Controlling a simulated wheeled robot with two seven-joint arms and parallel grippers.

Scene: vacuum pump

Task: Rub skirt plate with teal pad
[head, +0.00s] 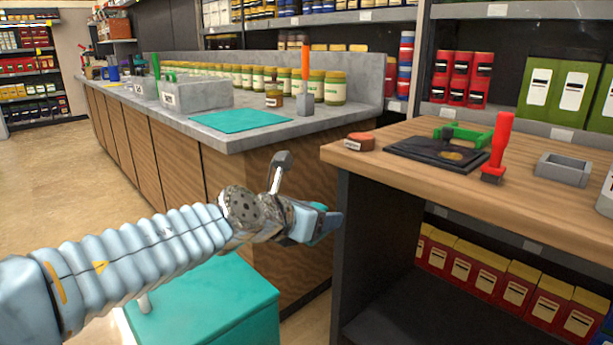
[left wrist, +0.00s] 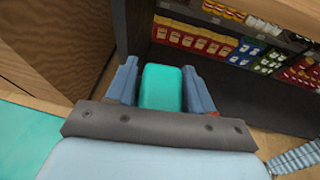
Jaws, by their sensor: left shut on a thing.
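My left gripper (head: 318,222) is shut on a teal pad, held in the air in front of the left end of the wooden worktop. In the left wrist view, the teal block-shaped pad (left wrist: 161,88) sits between the two blue-grey fingers of the left gripper (left wrist: 162,85). A dark flat plate (head: 412,150), which seems to be the skirt plate, lies on the worktop with a green handle-like part on it. It is above and to the right of the gripper, apart from the pad. My right gripper does not show in either view.
On the wooden worktop (head: 560,190) are a small red-brown puck (head: 359,141), a red-handled brush (head: 497,148) and a grey tray (head: 563,169). A grey counter (head: 312,125) with a teal mat (head: 240,121) stands behind. The worktop's dark side panel is close to the left gripper.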

